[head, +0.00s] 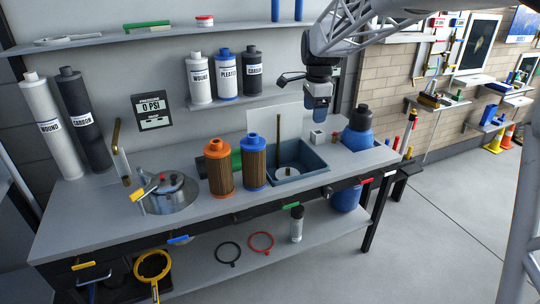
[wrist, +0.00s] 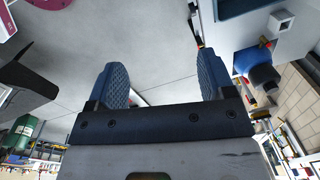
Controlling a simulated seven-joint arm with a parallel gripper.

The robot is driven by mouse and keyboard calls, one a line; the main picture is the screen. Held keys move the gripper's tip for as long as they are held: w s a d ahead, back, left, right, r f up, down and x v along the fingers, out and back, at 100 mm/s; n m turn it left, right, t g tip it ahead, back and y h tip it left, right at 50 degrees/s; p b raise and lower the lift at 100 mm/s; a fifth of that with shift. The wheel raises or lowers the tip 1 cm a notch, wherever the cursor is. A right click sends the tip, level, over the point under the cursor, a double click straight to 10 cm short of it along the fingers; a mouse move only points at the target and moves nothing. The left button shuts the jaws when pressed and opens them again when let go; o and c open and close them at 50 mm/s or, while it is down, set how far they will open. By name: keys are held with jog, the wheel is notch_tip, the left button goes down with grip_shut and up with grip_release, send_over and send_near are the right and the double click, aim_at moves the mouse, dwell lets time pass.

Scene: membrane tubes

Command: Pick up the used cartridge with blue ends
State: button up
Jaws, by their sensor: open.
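The used cartridge with blue ends (head: 253,164) stands upright on the workbench, with a brown pleated body and a blue cap. It is just left of the sink tray. A similar brown cartridge with orange ends (head: 219,168) stands close on its left. My gripper (head: 318,116) hangs in the air above the right part of the bench, up and to the right of the blue-ended cartridge and well apart from it. In the wrist view my gripper (wrist: 160,74) has its two blue padded fingers spread with nothing between them. The cartridge does not show in the wrist view.
A blue-grey sink tray (head: 318,158) with an upright brown rod (head: 279,138) is right of the cartridge. A green object (head: 236,158) is partly hidden behind the cartridges. A metal housing (head: 170,195) stands left. A blue bottle (head: 357,130) stands at the right end.

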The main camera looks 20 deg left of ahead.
jog(key=w+a+f+m, duration=0.1)
jog(key=w+a+f, duration=0.1)
jog(key=a, duration=0.4)
jog(key=w+a+f+m, duration=0.1)
jog(key=w+a+f, duration=0.2)
jog(key=a, duration=0.3)
jog(key=m, duration=0.2)
send_over(253, 135)
jog(key=shift+g, duration=0.4)
jog(key=f, duration=0.5)
jog(key=shift+s+a+f, duration=0.1)
jog(key=shift+s+a, duration=0.05)
jog(key=shift+a, duration=0.1)
jog(key=shift+f, duration=1.3)
jog(key=shift+f, duration=0.1)
jog(key=shift+d+f, duration=0.2)
jog(key=shift+f, duration=2.3)
jog(key=shift+c, duration=0.2)
